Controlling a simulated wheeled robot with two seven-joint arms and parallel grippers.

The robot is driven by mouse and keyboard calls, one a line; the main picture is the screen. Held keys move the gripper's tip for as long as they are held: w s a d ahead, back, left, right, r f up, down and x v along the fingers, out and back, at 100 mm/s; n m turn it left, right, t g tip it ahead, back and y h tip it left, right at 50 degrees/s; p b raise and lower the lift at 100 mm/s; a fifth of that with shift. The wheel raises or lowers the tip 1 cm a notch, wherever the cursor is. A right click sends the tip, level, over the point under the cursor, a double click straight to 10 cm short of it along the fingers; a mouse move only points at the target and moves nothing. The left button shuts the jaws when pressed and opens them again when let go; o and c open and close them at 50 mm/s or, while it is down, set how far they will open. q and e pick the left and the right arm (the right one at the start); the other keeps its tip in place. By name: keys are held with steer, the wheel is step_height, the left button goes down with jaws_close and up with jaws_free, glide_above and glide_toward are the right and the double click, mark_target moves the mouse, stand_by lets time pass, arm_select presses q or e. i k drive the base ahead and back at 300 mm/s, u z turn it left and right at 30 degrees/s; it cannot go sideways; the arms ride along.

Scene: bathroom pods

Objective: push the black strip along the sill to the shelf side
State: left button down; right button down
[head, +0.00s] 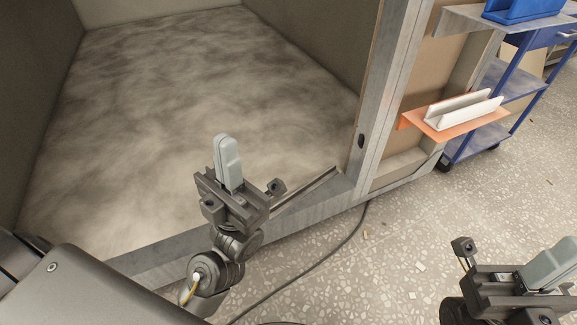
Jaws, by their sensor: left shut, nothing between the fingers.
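The sill (325,206) is a grey metal ledge along the pod's open front, running from lower left up to the post at right. A thin dark strip (306,190) lies along its inner edge, to the right of my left gripper; its left end is hidden behind the gripper. My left gripper (227,150) is shut and empty, fingers pointing up the picture, over the pod floor near the sill. I cannot tell whether it touches the strip. My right gripper (552,264) is at the lower right, partly cut off, over the speckled floor, away from the sill.
An orange shelf (410,120) with a white holder (464,108) juts out right of the post (378,90). A blue trolley (520,85) stands behind it. A dark cable (335,250) lies on the floor before the sill. The pod floor (190,90) is clear.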

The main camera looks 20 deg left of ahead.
mark_target(290, 200)
steer(key=u, duration=0.85)
steer(key=i, duration=0.85)
steer(key=u, duration=0.95)
